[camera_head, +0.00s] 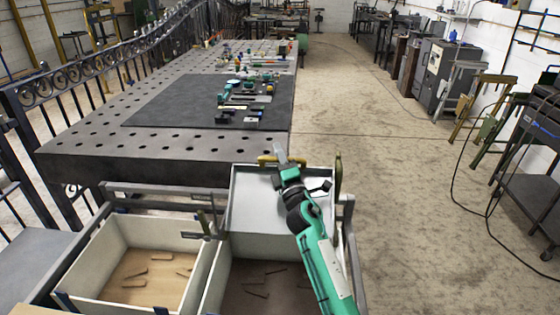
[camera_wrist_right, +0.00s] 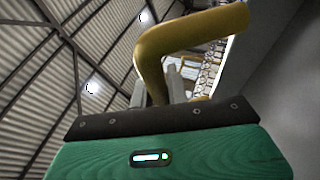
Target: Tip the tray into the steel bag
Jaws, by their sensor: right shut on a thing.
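A shallow grey metal tray (camera_head: 245,205) shows over the far part of the right of two white-walled open containers. It looks tilted, with its inner face toward me, and I see no load on its visible part. My right gripper (camera_head: 283,160) is at its far edge, shut on the yellow tray handle (camera_head: 266,159). The bent yellow handle (camera_wrist_right: 190,32) also passes between the fingers in the right wrist view. The left container (camera_head: 84,262) and right container (camera_head: 213,278) hold several brown pieces; I cannot tell which is the steel bag. My left gripper is out of view.
A grey metal frame (camera_head: 150,188) surrounds the containers. Beyond stands a perforated steel table (camera_head: 80,150) with a dark mat (camera_head: 165,100) and several small parts. A wrought-iron fence runs along the left. The concrete floor (camera_head: 400,210) at right is open.

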